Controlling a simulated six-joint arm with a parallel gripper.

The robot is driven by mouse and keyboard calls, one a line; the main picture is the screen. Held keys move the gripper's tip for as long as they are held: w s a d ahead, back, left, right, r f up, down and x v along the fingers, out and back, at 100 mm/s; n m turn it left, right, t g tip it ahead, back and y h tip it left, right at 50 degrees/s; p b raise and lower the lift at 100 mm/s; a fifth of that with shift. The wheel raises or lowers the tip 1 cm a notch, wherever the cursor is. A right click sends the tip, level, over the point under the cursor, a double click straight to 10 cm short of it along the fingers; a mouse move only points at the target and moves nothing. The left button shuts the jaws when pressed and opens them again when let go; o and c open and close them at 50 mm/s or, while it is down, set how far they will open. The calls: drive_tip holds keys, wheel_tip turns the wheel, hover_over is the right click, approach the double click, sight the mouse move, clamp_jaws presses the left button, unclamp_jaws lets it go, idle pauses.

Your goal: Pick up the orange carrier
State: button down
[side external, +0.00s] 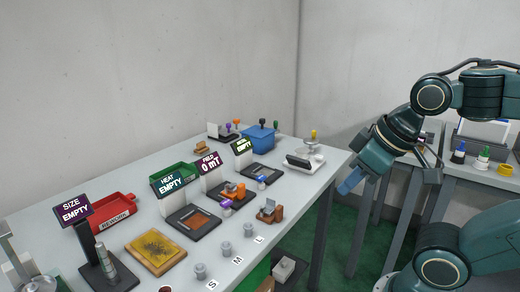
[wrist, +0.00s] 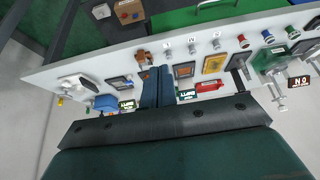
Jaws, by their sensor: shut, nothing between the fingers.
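A brown-orange block with a grey part on top (side external: 269,211) stands near the front edge of the table, right of the grey knobs. It also shows in the wrist view (wrist: 143,56), just beyond my fingertips. A brighter orange piece (side external: 235,189) sits on a dark station pad under the FIELD sign. I cannot tell for certain which of these is the orange carrier. My gripper (side external: 347,188) is in the air off the right end of the table, apart from both. In the wrist view its fingers (wrist: 157,70) are together with nothing between them.
The table (side external: 105,184) holds a red bin (side external: 112,211), a green tray (side external: 170,176), a blue bin (side external: 258,139), a yellow pad (side external: 155,251) and several signs. A scale-like device (side external: 305,160) stands at its right end. Another table (side external: 459,167) with coloured bottles is behind my arm.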

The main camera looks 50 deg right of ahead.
drive_tip(key=c, duration=2.1)
unclamp_jaws()
drive_tip(key=o, duration=1.7)
drive_tip(key=shift+o, duration=0.2)
